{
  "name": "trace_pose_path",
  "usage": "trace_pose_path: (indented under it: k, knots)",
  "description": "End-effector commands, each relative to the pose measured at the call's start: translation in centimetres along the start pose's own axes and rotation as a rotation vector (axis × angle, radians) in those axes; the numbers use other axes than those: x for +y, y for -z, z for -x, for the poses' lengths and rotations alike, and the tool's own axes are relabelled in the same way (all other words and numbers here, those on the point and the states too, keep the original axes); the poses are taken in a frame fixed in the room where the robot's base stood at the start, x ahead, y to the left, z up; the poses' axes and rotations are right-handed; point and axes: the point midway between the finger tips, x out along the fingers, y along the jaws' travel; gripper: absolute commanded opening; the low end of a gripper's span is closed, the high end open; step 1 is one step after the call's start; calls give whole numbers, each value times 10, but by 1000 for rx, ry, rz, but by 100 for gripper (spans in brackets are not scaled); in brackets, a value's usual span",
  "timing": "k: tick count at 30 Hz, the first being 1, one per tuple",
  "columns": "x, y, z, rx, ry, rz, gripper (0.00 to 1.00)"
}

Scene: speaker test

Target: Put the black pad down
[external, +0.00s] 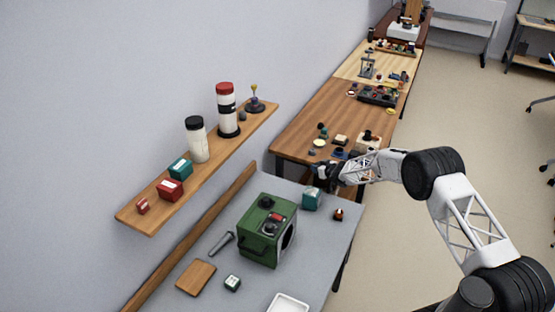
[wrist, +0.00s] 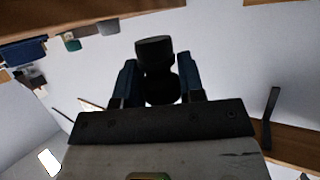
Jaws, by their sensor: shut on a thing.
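My gripper (external: 325,174) is at the far right end of the grey table in the external view, above and just behind a teal box. In the wrist view my gripper (wrist: 155,82) is shut on a dark, rounded thing, which looks like the black pad (wrist: 154,48). The pad sticks out beyond the fingers, and its lower part is in shadow between them. In the external view the pad is too small and dark to tell from the fingers.
The grey table (external: 200,257) holds a green speaker box (external: 262,240), a teal box (external: 311,198), a small dark-red item (external: 339,214), a brown block (external: 196,278) and a white tray (external: 288,304). A wall shelf (external: 142,220) holds jars and boxes. A cluttered wooden table (external: 300,122) stands behind.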

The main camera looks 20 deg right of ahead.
Motion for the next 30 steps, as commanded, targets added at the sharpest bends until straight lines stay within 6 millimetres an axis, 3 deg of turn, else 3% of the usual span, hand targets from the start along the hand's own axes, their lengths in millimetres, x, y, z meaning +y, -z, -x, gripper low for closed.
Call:
trace_pose_path:
  k: [8, 14, 30]
  knots:
    - [0, 15, 6, 3, 0, 2, 11]
    - [0, 49, 20, 4, 0, 3, 11]
    - [0, 232, 96, 4, -1, 3, 11]
